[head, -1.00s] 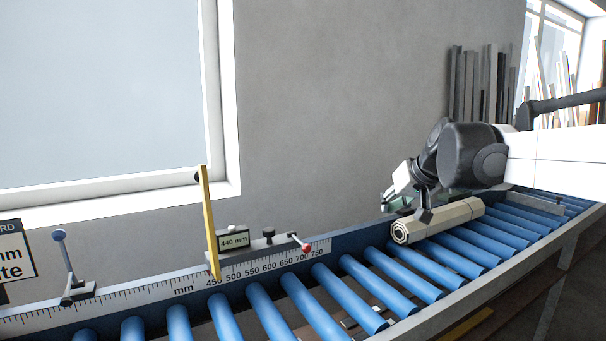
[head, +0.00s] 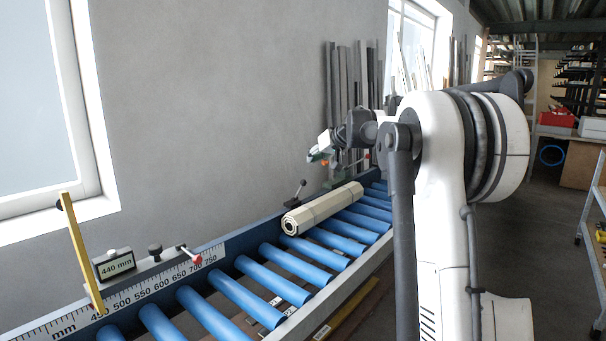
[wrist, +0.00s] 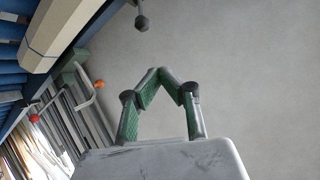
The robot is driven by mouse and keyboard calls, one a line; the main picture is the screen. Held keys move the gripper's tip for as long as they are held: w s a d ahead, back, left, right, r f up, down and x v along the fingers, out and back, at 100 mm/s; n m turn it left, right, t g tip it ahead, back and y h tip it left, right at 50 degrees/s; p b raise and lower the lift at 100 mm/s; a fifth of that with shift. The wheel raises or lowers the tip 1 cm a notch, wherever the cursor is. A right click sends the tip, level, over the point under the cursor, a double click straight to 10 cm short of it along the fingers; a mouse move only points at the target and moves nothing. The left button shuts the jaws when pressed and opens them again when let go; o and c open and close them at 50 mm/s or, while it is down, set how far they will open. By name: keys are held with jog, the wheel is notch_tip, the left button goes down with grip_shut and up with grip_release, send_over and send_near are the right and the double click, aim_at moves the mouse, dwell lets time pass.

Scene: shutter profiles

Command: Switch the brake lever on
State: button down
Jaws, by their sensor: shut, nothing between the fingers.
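My gripper (head: 318,154) is above the far side of the roller conveyor, beyond the rolled profile. In the wrist view my gripper (wrist: 160,72) is shut and empty, its green-padded fingertips together. A short lever with a dark knob (head: 300,185) stands on the conveyor's wall behind the profile, tilted to the right. A dark knob on a rod (wrist: 141,20) shows at the top of the wrist view, apart from my fingers; it looks like this lever. Another lever, with a red knob (head: 197,259), sits by the display. No label shows which is the brake lever.
A cream rolled profile (head: 322,209) lies on blue rollers (head: 262,282). A yellow stop arm (head: 82,252) and a 440 mm display (head: 115,265) stand at the left. Upright profiles (head: 340,95) lean on the wall.

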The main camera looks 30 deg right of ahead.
jog(key=shift+w+d, duration=0.25)
jog(key=shift+d, duration=0.3)
jog(key=shift+w+d, duration=0.25)
jog(key=shift+d, duration=0.3)
jog(key=shift+w+f, duration=0.1)
jog(key=w+f, duration=0.1)
jog(key=f, duration=0.1)
jog(key=w+a+f+p, duration=0.1)
jog(key=w+f, duration=0.1)
jog(key=f, duration=0.1)
jog(key=w+a+f+p, duration=0.1)
jog(key=f, duration=0.1)
jog(key=shift+w+f, duration=0.35)
jog(key=shift+f, duration=0.15)
